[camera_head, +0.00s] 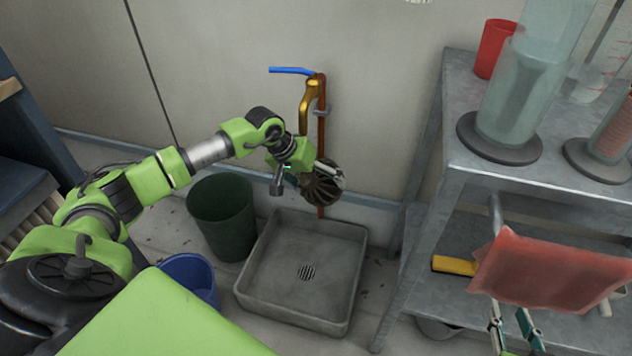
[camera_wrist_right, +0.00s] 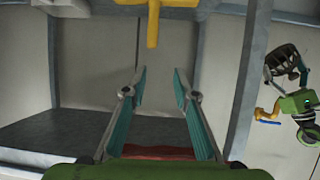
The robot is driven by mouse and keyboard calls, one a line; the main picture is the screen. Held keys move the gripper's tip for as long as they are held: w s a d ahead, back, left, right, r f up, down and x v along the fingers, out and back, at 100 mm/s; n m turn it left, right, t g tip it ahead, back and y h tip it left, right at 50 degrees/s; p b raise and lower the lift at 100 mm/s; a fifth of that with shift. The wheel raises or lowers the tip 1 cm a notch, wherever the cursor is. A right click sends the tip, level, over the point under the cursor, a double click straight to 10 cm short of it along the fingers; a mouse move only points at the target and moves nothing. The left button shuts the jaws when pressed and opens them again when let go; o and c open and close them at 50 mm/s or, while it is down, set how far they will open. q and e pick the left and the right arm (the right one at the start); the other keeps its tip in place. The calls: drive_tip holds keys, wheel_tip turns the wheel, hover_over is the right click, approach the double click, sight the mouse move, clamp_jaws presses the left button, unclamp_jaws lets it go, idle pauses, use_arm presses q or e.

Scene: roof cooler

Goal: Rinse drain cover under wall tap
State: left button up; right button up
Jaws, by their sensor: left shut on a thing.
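The drain cover (camera_head: 321,189) is a dark, round, ribbed piece, tilted in front of the wall below the tap. My left gripper (camera_head: 328,171) is shut on it; the arm hides part of the grip. The wall tap (camera_head: 308,101) is brass on a copper pipe with a blue lever (camera_head: 291,70). No water shows from its spout. The cover and the tap (camera_wrist_right: 268,114) also appear upside down in the right wrist view. My right gripper (camera_wrist_right: 159,72) has its fingers apart with nothing between the tips; in the head view it is low right, partly hidden by a red sheet.
A grey floor basin (camera_head: 277,270) with a drain grate lies below the cover. A green bin (camera_head: 224,220) and blue bucket (camera_head: 190,272) stand left of it. The metal shelf (camera_head: 470,158) at right carries glassware and a red cup (camera_head: 494,48). The red sheet (camera_head: 550,270) is near my right gripper.

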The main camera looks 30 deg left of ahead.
sight(324, 202)
use_arm(q)
drive_tip(key=shift+d, duration=0.1)
use_arm(e)
drive_tip(key=shift+s+f, duration=0.1)
use_arm(q)
drive_tip(key=shift+w+d, duration=0.2)
drive_tip(key=shift+d, duration=0.1)
drive_tip(key=shift+w+d, duration=0.1)
drive_tip(key=shift+d, duration=0.05)
use_arm(e)
drive_tip(key=r, duration=0.1)
drive_tip(key=w, duration=0.1)
drive_tip(key=r+t, duration=0.1)
drive_tip(key=shift+w+a+r, duration=0.2)
drive_tip(key=shift+a+r, duration=0.05)
drive_tip(key=shift+r, duration=0.05)
